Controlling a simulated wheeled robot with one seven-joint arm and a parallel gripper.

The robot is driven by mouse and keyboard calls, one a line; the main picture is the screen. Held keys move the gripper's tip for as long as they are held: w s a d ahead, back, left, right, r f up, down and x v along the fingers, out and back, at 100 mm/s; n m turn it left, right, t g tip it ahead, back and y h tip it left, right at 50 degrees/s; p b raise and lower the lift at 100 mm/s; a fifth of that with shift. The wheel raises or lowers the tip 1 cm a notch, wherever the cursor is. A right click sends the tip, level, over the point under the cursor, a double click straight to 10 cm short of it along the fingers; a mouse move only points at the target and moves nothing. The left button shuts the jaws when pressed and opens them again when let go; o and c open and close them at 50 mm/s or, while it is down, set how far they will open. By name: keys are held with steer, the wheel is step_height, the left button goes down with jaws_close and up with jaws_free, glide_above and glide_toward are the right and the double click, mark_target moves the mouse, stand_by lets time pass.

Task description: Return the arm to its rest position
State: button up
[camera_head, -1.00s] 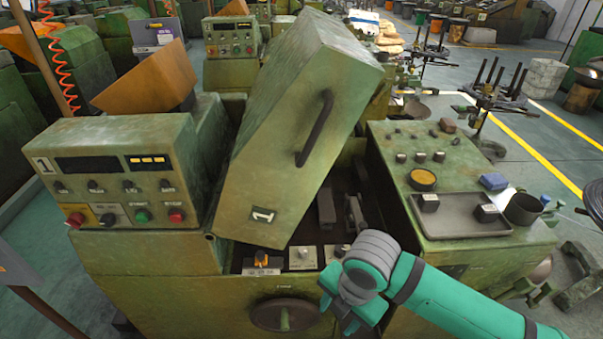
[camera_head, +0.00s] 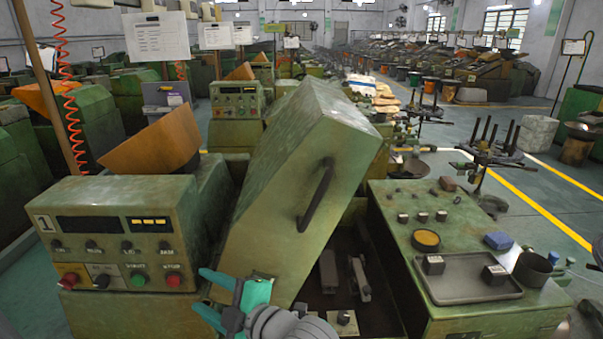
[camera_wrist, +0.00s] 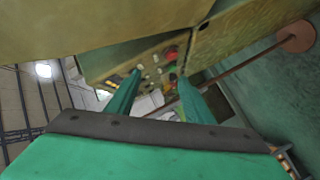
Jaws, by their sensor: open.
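My gripper (camera_head: 222,299) is teal and shows at the bottom middle of the head view, in front of the heading machine's raised green cover (camera_head: 285,170). Its two fingers are apart and nothing is between them. In the wrist view the open fingers (camera_wrist: 155,100) point toward the control panel with its coloured buttons (camera_wrist: 160,66). The grey wrist shows behind the fingers; the rest of the arm is below the head view's edge.
The control box (camera_head: 120,235) stands at the left. A grey tray (camera_head: 445,292) with two small dark blocks lies on the right-hand bench, near a cup (camera_head: 533,269) and a blue block (camera_head: 498,241). The cover tilts over an open bay. Floor (camera_head: 540,170) is free at the right.

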steer(key=s+d+f+m+t+h, duration=0.55)
steer(key=f+m, duration=0.25)
steer(key=m, duration=0.4)
steer(key=s+d+f+m+t+h, duration=0.5)
steer(key=f+m, duration=0.3)
steer(key=m, duration=0.4)
steer(key=s+d+f+g, duration=0.1)
steer(key=s+d+f, duration=0.1)
steer(key=s, duration=0.5)
steer(key=s+d+f+n+g+h, duration=0.1)
steer(key=s+d+f, duration=0.2)
steer(key=s, duration=0.5)
steer(key=s+d+f+g+h, duration=0.1)
steer(key=s+d+f+g, duration=0.1)
steer(key=s, duration=0.6)
step_height(320, 180, down, 3)
steer(key=shift+d+r+n, duration=0.2)
steer(key=shift+d+n, duration=0.2)
steer(key=shift+d, duration=0.35)
